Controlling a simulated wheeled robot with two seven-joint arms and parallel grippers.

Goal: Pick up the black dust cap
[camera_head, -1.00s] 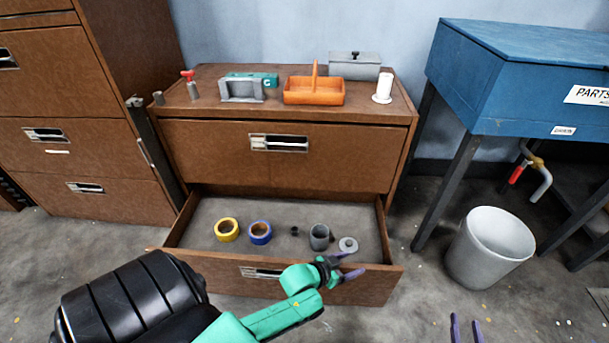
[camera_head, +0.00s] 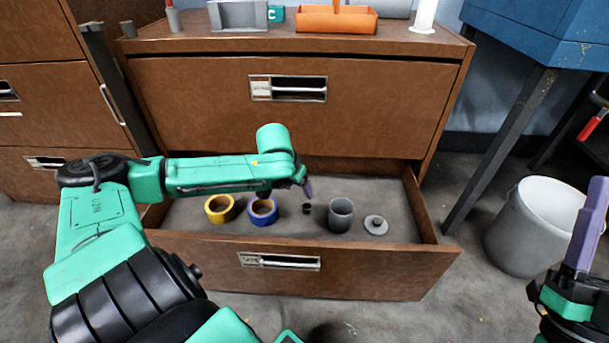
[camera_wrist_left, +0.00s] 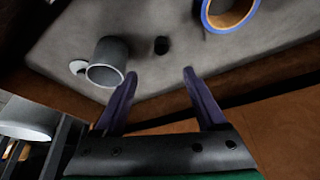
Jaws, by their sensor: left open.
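The black dust cap (camera_head: 307,208) is small and dark and rests on the grey floor of the open bottom drawer (camera_head: 290,222), between the blue tape roll and the grey cup. It also shows in the left wrist view (camera_wrist_left: 161,45), beyond the gap between the purple fingertips. My left gripper (camera_head: 306,187) reaches over the drawer, just above the cap in the head view. In the left wrist view my left gripper (camera_wrist_left: 159,73) is open, with nothing between its fingers. My right gripper (camera_head: 590,225) is partly in view at the right edge, away from the drawer; its opening is unclear.
In the drawer, a yellow tape roll (camera_head: 220,209) and blue tape roll (camera_head: 263,211) lie left of the cap. A grey cup (camera_head: 340,215) and grey round lid-like piece (camera_head: 376,225) are right of it. A grey bin (camera_head: 533,226) stands outside, right.

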